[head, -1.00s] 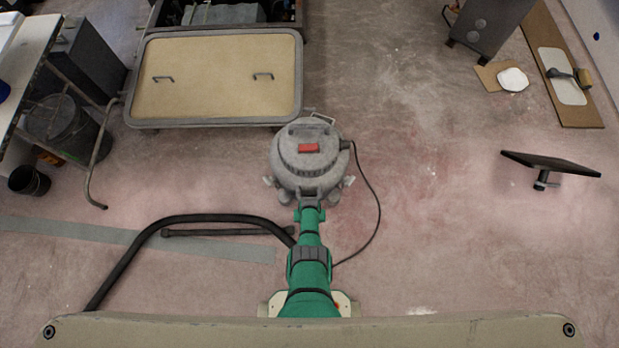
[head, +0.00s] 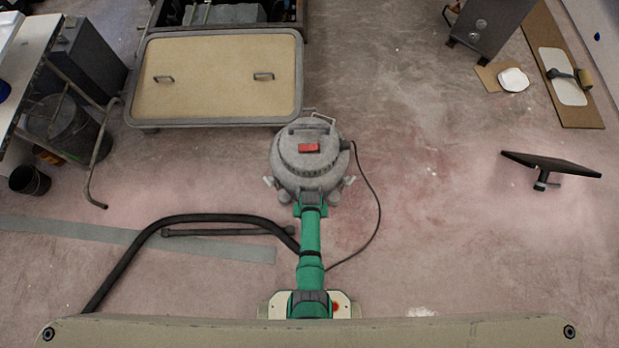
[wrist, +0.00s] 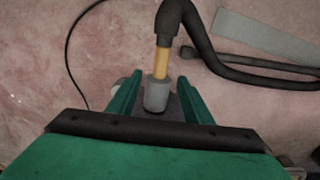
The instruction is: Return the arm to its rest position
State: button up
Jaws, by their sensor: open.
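My arm reaches from its base up to the grey shop vacuum (head: 302,163) in the head view. Its end overlaps the vacuum's near side there, and the fingertips cannot be made out. In the wrist view my gripper (wrist: 162,88) is open, with one green finger on each side of a grey hose fitting (wrist: 156,96). A yellow cuff (wrist: 162,62) joins that fitting to the black hose (wrist: 177,20). Nothing is clamped between the fingers. Whether they touch the fitting, and how high they are above it, I cannot tell.
The black hose (head: 185,218) and a dark wand (head: 225,232) lie on the floor at left. The vacuum's cord (head: 378,215) curves to the right. A framed tan hatch panel (head: 215,80) is behind. A black panel on a stand (head: 550,165) is right; floor between is clear.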

jog(key=s+r+t, duration=0.7)
jog(key=s+r, duration=0.4)
jog(key=r, duration=0.3)
jog(key=s+r+t, duration=0.2)
jog(key=r, duration=1)
jog(key=s+r+t, duration=0.3)
jog(key=r, duration=1)
jog(key=s+r+t, duration=0.3)
jog(key=r, duration=1)
jog(key=shift+s+a, duration=0.15)
jog(key=shift+a, duration=0.05)
jog(key=shift+f, duration=0.1)
jog(key=c, duration=0.4)
